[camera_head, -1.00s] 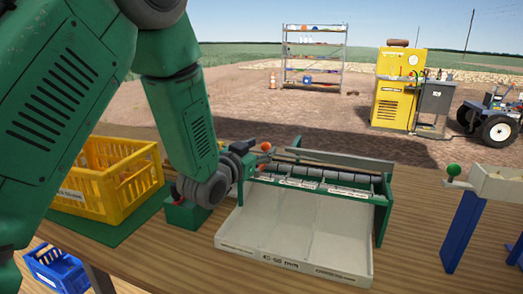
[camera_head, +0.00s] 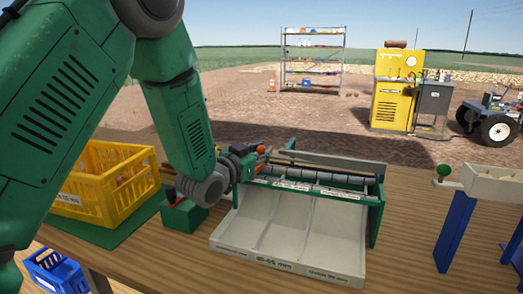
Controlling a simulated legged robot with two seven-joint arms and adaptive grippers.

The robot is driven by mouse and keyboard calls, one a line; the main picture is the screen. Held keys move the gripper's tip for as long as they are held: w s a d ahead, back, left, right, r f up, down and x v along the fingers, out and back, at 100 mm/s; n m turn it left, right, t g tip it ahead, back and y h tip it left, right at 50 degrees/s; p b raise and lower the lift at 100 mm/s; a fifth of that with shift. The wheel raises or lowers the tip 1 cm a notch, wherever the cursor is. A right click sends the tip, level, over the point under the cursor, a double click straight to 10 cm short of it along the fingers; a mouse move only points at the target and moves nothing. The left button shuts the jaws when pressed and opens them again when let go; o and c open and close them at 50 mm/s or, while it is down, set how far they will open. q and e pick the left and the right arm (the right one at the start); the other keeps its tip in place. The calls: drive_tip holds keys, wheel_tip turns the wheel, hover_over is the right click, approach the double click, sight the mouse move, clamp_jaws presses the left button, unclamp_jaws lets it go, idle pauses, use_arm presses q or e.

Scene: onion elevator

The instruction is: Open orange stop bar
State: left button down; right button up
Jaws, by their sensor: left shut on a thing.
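The grader (camera_head: 378,205) is a green-framed unit with a row of dark rollers, standing on the wooden table. My left gripper (camera_head: 256,158) is at the left end of the rollers, shut on a small orange part that I take to be the end of the orange stop bar (camera_head: 262,150). The fingers and arm hide most of that part. A long grey bar (camera_head: 335,161) runs above and behind the rollers. My right gripper is not in view.
A grey three-lane tray (camera_head: 290,240) slopes down in front of the rollers. A green box with a red knob (camera_head: 183,215) stands left of it. A yellow crate (camera_head: 105,190) is at the left, and a blue crate (camera_head: 55,272) lies below.

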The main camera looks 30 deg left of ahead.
use_arm(q)
drive_tip(key=shift+d+f+m+h, duration=0.15)
drive_tip(key=shift+m+h, duration=0.15)
drive_tip(key=shift+h, duration=0.2)
drive_tip(key=c, duration=1.4)
unclamp_jaws()
drive_tip(key=shift+o, duration=0.3)
drive_tip(key=shift+y, duration=0.3)
